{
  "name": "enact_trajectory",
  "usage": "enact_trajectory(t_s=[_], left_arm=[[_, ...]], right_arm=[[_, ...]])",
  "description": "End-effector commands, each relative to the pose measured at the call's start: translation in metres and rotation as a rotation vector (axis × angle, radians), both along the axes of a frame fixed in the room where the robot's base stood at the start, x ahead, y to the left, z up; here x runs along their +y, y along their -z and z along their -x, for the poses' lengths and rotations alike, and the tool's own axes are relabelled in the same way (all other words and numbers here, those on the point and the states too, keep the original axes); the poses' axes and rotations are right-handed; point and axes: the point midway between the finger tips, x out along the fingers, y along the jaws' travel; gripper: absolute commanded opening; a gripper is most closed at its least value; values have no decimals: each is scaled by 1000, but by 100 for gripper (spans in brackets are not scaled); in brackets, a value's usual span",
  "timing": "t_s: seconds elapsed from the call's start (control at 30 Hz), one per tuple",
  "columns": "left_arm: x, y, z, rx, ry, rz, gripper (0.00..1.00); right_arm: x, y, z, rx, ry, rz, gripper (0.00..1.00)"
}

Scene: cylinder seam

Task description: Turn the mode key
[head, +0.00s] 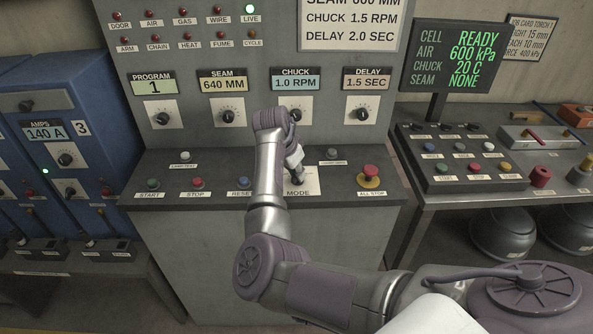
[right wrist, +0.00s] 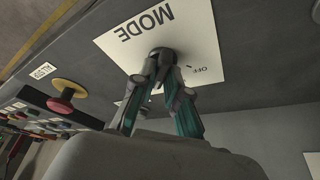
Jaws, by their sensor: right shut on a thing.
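The mode key (right wrist: 161,53) is a dark round knob on a white plate (right wrist: 107,44) marked MODE. In the right wrist view the plate's OFF mark shows beside my fingers; any other marks are hidden. My right gripper (head: 297,168) reaches down onto the key at the front of the console, and it also shows in the right wrist view (right wrist: 161,78). Its two fingers are shut on the key. In the head view the key is mostly hidden by the fingers and my arm. Which way the key points is unclear. My left gripper is not in view.
A red ALL STOP button (head: 371,171) stands just right of the plate. RESET (head: 245,183), STOP (head: 197,183) and START (head: 153,184) buttons sit to the left. Dials line the upright panel behind. A screen (head: 453,60) reads READY, with SEAM NONE.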

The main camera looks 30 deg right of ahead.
Motion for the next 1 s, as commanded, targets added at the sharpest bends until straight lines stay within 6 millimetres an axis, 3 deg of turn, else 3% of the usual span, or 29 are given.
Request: enact_trajectory(t_s=[0.6, 1.0], left_arm=[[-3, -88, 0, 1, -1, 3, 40], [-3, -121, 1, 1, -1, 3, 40]], right_arm=[[-3, -7, 3, 4, -447, 4, 0], [-3, -4, 3, 2, -689, 3, 0]])
